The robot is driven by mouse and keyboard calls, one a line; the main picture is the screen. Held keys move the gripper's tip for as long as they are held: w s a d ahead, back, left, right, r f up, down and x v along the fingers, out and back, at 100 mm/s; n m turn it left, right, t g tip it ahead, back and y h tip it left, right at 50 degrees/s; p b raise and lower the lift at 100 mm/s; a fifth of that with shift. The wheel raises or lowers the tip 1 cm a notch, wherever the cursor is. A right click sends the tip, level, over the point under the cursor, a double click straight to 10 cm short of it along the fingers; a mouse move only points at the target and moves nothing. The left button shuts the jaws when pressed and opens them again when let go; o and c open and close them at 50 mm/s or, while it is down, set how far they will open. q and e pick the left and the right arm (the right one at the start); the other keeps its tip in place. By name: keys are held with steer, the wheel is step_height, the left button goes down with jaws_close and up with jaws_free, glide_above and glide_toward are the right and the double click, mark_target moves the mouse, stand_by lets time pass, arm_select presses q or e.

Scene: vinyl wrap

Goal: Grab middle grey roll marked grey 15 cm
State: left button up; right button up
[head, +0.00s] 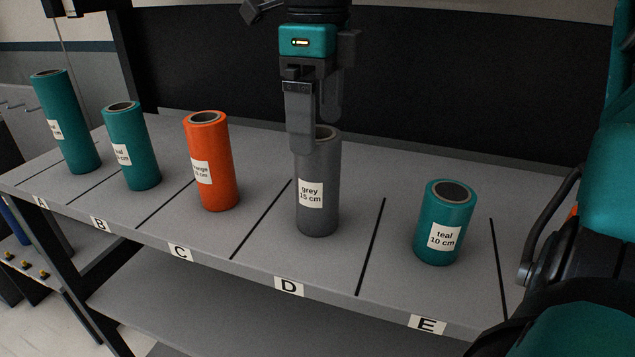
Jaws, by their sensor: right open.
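The grey roll (319,193), labelled "grey 15 cm", stands upright in section D of the grey shelf (262,237). My right gripper (314,118) comes down from above at the top of this roll and is open. Its nearer finger covers the upper left of the roll and part of its rim. The other finger shows behind, at the right of the rim. I cannot tell whether either finger touches the roll. My left gripper is not in view.
An orange roll (211,163) stands in section C, left of the grey one. Teal rolls stand in A (66,124) and B (131,148). A short teal 10 cm roll (446,224) stands in E. A dark panel (430,90) rises behind the shelf.

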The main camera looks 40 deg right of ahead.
mark_target(318, 151)
step_height(318, 151, down, 5)
steer(key=shift+d+f, duration=0.1)
steer(key=shift+f, duration=0.1)
steer(key=shift+w+r, duration=0.1)
steer(key=c, duration=1.3)
